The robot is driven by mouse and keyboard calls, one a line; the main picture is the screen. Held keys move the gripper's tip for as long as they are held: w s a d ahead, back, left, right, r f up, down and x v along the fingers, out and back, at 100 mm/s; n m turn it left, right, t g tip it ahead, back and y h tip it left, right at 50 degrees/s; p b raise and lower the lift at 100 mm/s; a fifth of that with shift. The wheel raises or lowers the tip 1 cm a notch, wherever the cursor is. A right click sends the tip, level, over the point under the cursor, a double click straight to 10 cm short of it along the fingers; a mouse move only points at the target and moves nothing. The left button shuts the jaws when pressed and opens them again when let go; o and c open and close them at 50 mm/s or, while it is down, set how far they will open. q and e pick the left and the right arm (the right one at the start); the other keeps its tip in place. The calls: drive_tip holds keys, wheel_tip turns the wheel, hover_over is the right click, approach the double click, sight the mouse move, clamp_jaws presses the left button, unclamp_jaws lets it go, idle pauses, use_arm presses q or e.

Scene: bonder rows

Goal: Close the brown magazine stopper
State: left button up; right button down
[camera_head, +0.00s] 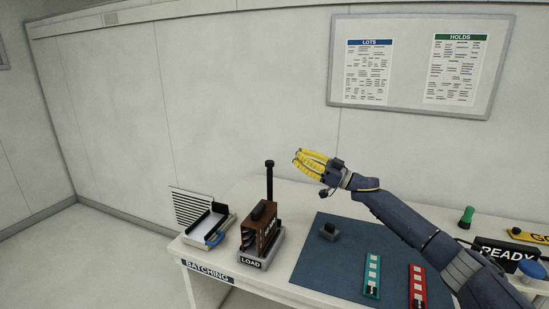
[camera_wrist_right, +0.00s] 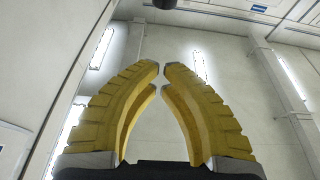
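The brown magazine (camera_head: 267,228) stands upright at the left of the table in the LOAD stand (camera_head: 254,262). It has a black piece (camera_head: 259,211) on top, and a black post with a knob (camera_head: 269,164) rises behind it. I cannot make out the stopper's position. My right gripper (camera_head: 297,156) has yellow ribbed fingers. It is raised above the table, to the right of the magazine and apart from it. In the right wrist view its fingertips (camera_wrist_right: 161,70) lean together with a narrow gap and nothing between them. My left gripper is not in view.
A tray with a dark slatted panel (camera_head: 190,210) stands left of the magazine. A green-topped object (camera_head: 466,217) and READY sign (camera_head: 495,254) are at right.

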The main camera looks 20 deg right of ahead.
drive_tip(key=w+a, duration=0.5)
drive_tip(key=a, duration=0.2)
drive_tip(key=shift+w+f, duration=0.35)
drive_tip(key=shift+w, duration=0.05)
idle(0.4)
